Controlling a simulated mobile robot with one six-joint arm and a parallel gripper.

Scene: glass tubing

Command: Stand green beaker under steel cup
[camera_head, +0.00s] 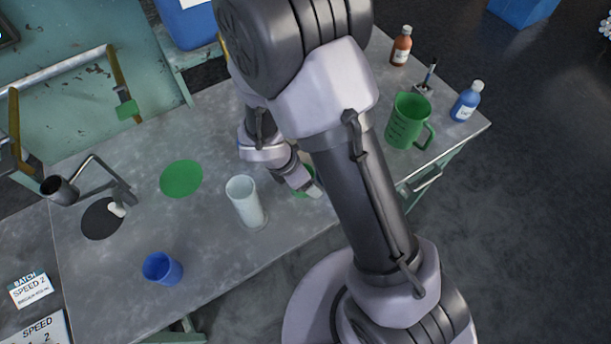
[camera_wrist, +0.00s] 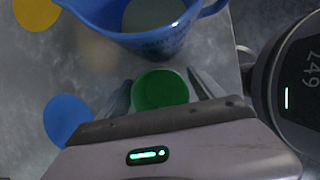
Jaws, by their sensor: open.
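The green beaker (camera_wrist: 160,90) shows in the wrist view between my two open fingers, seen from above. A sliver of it (camera_head: 303,184) shows in the head view near the table's front edge, mostly hidden by my arm. My gripper (camera_head: 309,187) is down beside it; the fingers (camera_wrist: 160,93) lie on either side, and I cannot tell whether they touch it. The dark steel cup (camera_head: 60,190) is at the left in the head view, at the end of a bent metal arm near a black disc (camera_head: 98,222).
A clear glass cylinder (camera_head: 246,203) stands just left of my gripper. A blue cup (camera_head: 162,268) is at the front left. A blue jug (camera_wrist: 150,38) is close to the beaker. A green jug (camera_head: 406,122) and bottles are at right. The green disc (camera_head: 181,179) is bare.

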